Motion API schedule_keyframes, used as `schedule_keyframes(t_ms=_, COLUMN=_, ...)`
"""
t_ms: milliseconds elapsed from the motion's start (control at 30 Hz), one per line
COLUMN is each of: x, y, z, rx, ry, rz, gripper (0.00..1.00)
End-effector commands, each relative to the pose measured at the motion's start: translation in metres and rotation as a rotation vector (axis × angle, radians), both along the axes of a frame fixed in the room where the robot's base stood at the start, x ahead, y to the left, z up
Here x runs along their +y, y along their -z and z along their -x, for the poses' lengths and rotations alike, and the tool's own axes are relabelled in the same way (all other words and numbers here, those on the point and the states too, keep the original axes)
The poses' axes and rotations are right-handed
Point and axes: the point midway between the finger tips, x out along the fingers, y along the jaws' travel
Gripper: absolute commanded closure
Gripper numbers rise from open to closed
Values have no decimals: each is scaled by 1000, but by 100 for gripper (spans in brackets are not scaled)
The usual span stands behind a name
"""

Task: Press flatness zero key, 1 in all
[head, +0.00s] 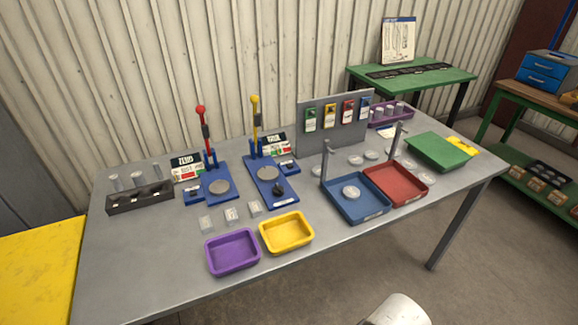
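Two blue gauge stations stand on the grey table. The left station (219,187) has a red-knobbed lever, a round grey plate, a small blue key box (194,194) at its left and a white, green and red card (187,167). The right station (268,180) has a yellow-knobbed lever, a round plate, a black knob in front, a small blue key box (289,166) at its right and a similar card (275,145). The lettering is too small to tell which key is the flatness zero. My gripper is not in view; a pale rounded part, likely mine, shows at the bottom edge.
A purple tray (232,268), a yellow tray (286,248) and small clear blocks lie in front of the stations. A black rack (139,211) stands left. Blue (357,218) and red (419,195) trays with posts are right. The table's front left is clear.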

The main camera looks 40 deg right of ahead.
Motion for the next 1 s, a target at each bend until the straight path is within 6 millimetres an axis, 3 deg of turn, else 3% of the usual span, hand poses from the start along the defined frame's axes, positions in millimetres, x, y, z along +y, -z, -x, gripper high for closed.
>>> schedule_keyframes(t_ms=67, x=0, y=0, z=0, rx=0, ry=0, rz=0, gripper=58)
schedule_keyframes(t_ms=500, x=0, y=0, z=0, rx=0, ry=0, rz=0, gripper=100)
schedule_keyframes(t_ms=1000, x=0, y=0, z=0, rx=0, ry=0, rz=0, gripper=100)
